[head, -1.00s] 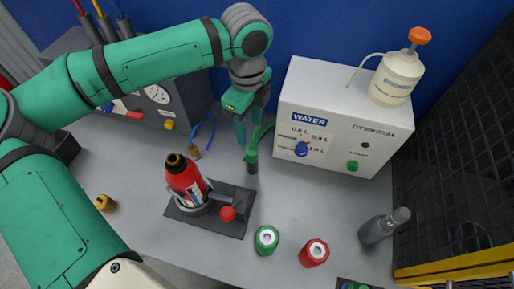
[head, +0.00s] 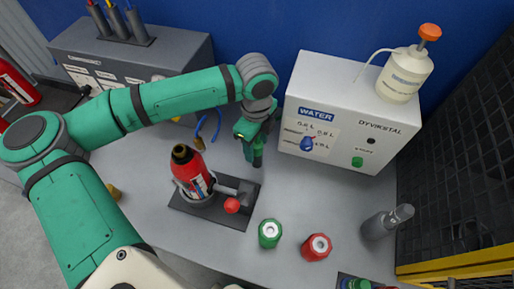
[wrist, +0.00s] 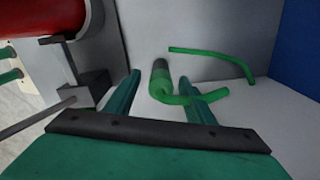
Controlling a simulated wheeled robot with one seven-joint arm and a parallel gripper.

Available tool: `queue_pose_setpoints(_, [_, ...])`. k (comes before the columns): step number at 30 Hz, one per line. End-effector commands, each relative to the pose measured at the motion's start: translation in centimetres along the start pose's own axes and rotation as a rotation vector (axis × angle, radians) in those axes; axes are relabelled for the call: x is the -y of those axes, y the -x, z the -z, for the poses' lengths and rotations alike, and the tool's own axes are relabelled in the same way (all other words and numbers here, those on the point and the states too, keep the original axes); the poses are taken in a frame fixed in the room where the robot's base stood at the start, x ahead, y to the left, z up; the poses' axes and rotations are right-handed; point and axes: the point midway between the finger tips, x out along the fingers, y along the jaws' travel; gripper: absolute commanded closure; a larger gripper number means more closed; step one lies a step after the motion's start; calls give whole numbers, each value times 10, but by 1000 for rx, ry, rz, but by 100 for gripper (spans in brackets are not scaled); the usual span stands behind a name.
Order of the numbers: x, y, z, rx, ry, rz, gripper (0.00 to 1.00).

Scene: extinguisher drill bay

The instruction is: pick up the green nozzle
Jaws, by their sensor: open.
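The green nozzle (wrist: 162,80) has a dark grey end and a curved green hose leading from it. In the wrist view it shows between and just beyond the two green fingers of my gripper (wrist: 160,78), which are apart. No firm contact with either finger shows. In the head view my gripper (head: 254,158) is low beside the left end of the white water dispenser (head: 345,112), and it hides most of the nozzle.
A red extinguisher (head: 190,172) stands in a dark holder close to the left of my gripper. A grey gauge console (head: 180,55) is behind left.

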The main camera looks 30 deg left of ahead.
Motion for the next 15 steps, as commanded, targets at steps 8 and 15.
queue_pose_setpoints(8, [1,0,1,0,-3,0,70])
queue_pose_setpoints(15, [1,0,2,0,-4,1,98])
